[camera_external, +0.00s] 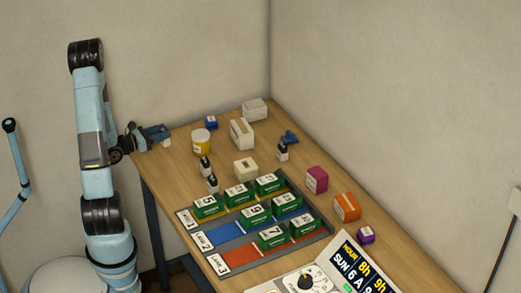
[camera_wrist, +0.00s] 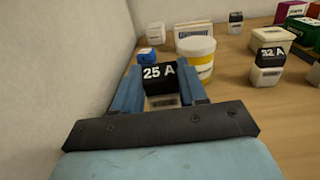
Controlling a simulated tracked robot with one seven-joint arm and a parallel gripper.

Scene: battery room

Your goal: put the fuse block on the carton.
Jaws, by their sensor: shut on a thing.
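My gripper (camera_external: 160,134) is at the back left edge of the table, above it. In the wrist view my gripper (camera_wrist: 159,88) is shut on a fuse block (camera_wrist: 158,73) with a black top marked "25 A" and a pale lower part. The block is hard to make out in the external view. The carton is not labelled as such; a plain white box (camera_external: 254,109) at the back corner may be it, also seen in the wrist view (camera_wrist: 156,30). It stands beyond the gripper, apart from the held block.
A yellow-white tub (camera_external: 201,142), blue box (camera_external: 211,122) and slotted white box (camera_external: 241,133) stand near the gripper. Other fuse blocks (camera_external: 206,166) and a cream box (camera_external: 246,169) stand nearer. A lane tray (camera_external: 230,243) holds several green blocks. Coloured boxes (camera_external: 317,179) line the right.

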